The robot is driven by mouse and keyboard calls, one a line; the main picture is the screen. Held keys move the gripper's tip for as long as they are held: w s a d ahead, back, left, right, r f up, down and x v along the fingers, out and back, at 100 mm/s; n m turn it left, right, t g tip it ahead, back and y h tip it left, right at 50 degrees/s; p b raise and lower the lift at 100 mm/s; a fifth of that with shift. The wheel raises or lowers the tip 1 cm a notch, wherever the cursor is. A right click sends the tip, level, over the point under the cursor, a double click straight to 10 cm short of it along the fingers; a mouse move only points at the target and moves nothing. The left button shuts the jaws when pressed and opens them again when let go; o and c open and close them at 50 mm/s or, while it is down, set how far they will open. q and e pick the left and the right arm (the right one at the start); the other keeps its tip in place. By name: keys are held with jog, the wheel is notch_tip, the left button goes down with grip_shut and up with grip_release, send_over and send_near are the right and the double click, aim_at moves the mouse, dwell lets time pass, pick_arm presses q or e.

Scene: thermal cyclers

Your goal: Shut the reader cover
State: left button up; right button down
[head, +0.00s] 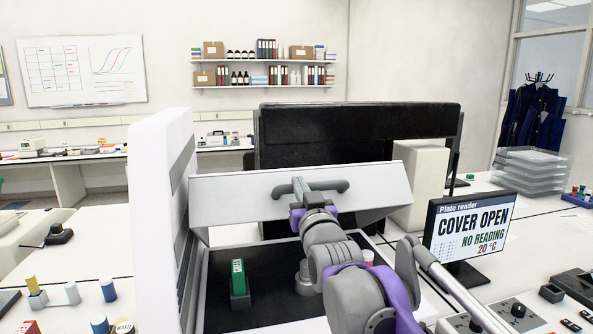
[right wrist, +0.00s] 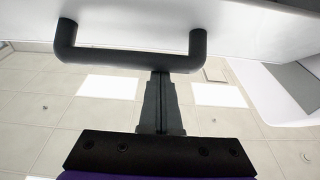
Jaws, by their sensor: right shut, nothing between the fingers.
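The reader cover (head: 235,197) is a pale tilted panel standing open above the dark bay of the plate reader. Its dark bar handle (head: 333,186) runs across the front face. My right gripper (head: 299,188) is at the handle, left of its middle in the head view. In the right wrist view the shut, empty fingers (right wrist: 161,78) reach up to the handle bar (right wrist: 125,59), with the white cover (right wrist: 140,22) beyond. I cannot tell whether they touch the bar. The reader screen (head: 472,228) says "COVER OPEN", "NO READING". My left gripper is out of view.
A green upright object (head: 238,277) stands in the dark bay (head: 265,262). A tall white housing (head: 160,215) rises at the left of the cover. A large black panel (head: 360,130) stands behind. Clear trays (head: 530,173) are stacked at the right.

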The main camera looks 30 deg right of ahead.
jog(key=s+a+f+t+b, duration=0.1)
jog(key=s+f+b, duration=0.3)
jog(key=f, duration=0.4)
jog(key=s+a+f+t+h+b, duration=0.1)
jog(key=s+f+t+b, duration=0.2)
jog(key=f+b, duration=0.3)
jog(key=s+a+f+t+b, duration=0.1)
jog(key=s+f+b, duration=0.3)
jog(key=f, duration=0.8)
jog(key=shift+s+f+t+b, duration=0.2)
jog(key=shift+s+t+b, duration=0.1)
jog(key=shift+t+b, duration=0.25)
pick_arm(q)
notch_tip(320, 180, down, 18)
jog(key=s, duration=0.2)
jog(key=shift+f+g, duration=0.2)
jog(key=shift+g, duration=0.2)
pick_arm(e)
jog(key=shift+s+f, duration=0.3)
jog(key=shift+f, duration=0.05)
jog(key=shift+r, duration=0.1)
pick_arm(q)
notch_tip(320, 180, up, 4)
jog(key=p, duration=0.3)
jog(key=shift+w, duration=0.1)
pick_arm(e)
notch_tip(320, 180, up, 10)
jog(key=shift+s+r, duration=0.15)
